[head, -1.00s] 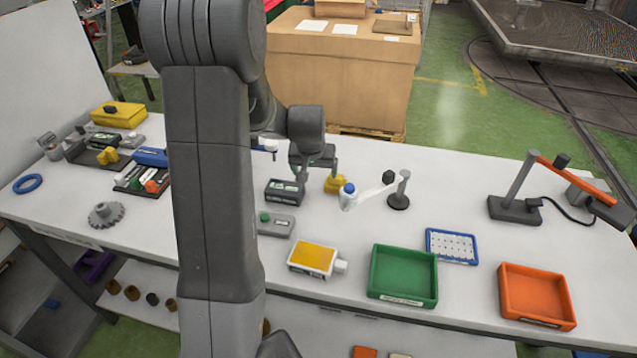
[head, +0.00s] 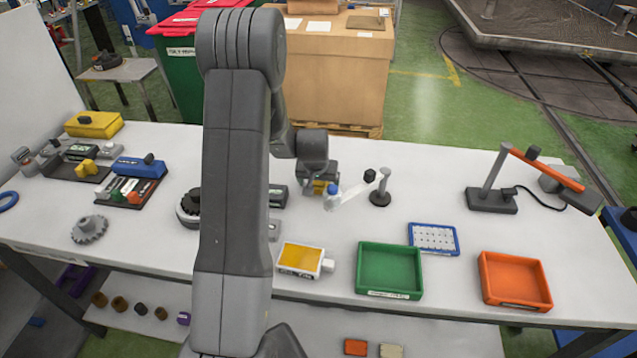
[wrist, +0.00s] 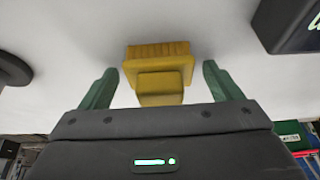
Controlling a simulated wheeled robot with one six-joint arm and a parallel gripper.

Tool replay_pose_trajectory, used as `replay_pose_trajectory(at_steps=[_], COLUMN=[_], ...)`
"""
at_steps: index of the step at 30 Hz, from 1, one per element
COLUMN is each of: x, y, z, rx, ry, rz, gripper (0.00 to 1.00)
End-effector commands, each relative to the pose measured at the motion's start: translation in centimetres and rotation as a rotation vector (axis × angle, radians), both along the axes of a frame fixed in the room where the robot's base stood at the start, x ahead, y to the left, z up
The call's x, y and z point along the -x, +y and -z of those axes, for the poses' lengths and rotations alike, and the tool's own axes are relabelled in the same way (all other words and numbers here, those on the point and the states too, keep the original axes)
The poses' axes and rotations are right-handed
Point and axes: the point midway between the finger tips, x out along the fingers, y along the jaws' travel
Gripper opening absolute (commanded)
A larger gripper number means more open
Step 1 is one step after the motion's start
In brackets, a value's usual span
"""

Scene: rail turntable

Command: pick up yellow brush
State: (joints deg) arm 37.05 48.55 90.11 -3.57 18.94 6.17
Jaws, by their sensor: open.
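The yellow brush (wrist: 160,66) lies on the white table. In the wrist view it sits between and just beyond the two green fingertips of my gripper (wrist: 157,82), with a visible gap on each side. My gripper is open and holds nothing. In the head view my gripper (head: 318,186) is low over the table, and only a small yellow part of the brush (head: 319,187) shows around it; the rest is hidden.
A dark box (head: 278,196) is close on the left. A yellow-topped container (head: 300,258), green tray (head: 390,291) and orange tray (head: 515,300) are in front.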

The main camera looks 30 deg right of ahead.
Motion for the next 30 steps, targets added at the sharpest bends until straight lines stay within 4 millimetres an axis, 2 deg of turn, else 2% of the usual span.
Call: replay_pose_trajectory(at_steps=[5,8,13,15,23,26,30], x=[0.0,0.0,0.0,0.0,-0.1,-0.1,-0.1], y=[0.0,0.0,0.0,0.0,0.0,-0.1,-0.1], z=[0.0,0.0,0.0,0.0,-0.5,-1.4,-3.8], rx=[0.001,0.001,0.001,0.001,0.002,0.002,0.004], ry=[-0.001,-0.001,-0.001,-0.001,-0.003,-0.003,-0.005], rz=[0.0,0.0,0.0,0.0,0.001,0.001,0.001], gripper=[0.85,0.7,0.37,0.33,0.33,0.33,0.33])
